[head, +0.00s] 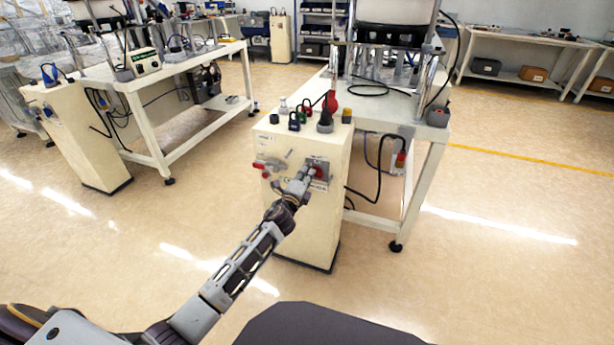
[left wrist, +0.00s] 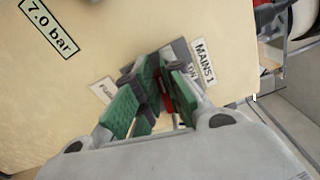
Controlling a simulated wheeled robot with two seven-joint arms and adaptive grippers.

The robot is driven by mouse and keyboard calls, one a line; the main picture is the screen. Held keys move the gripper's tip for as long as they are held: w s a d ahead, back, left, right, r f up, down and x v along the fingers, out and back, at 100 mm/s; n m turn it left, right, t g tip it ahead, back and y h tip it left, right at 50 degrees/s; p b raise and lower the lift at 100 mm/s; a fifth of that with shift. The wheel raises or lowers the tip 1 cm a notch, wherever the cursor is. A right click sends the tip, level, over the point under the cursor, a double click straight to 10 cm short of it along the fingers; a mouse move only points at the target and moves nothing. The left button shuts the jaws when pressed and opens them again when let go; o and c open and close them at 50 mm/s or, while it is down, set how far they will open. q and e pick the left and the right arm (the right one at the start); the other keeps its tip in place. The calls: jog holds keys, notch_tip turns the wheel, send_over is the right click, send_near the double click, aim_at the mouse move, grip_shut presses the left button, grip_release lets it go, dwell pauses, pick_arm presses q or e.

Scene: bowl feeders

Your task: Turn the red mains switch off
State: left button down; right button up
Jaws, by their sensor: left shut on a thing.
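The red mains switch (head: 320,172) is on a grey plate on the front of the cream cabinet (head: 299,226). My left gripper (head: 309,175) is at the switch. In the left wrist view the green finger pads of my left gripper (left wrist: 156,92) are closed around the red switch handle (left wrist: 167,100), which shows only as a strip between them. A "MAINS 1" label (left wrist: 204,61) is beside the grey plate. The fingers hide most of the handle, so its angle cannot be told. My right gripper is not in view.
A red-handled valve (head: 269,165) is on the cabinet face, left of the switch. Several padlocks and small parts stand on the cabinet top. A workbench (head: 418,170) adjoins the cabinet behind. Another cream cabinet (head: 85,143) stands at the left. The floor in front is clear.

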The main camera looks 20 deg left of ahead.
pick_arm(q)
jog(key=shift+f+n, duration=0.35)
jog(key=shift+n, duration=0.75)
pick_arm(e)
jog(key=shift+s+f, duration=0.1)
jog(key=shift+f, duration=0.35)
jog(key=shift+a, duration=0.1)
pick_arm(q)
jog(key=c, duration=1.5)
grip_release()
jog(key=shift+a, duration=0.1)
jog(key=shift+s, duration=0.15)
jog(key=shift+s+a, duration=0.15)
jog(key=shift+s, duration=5.7)
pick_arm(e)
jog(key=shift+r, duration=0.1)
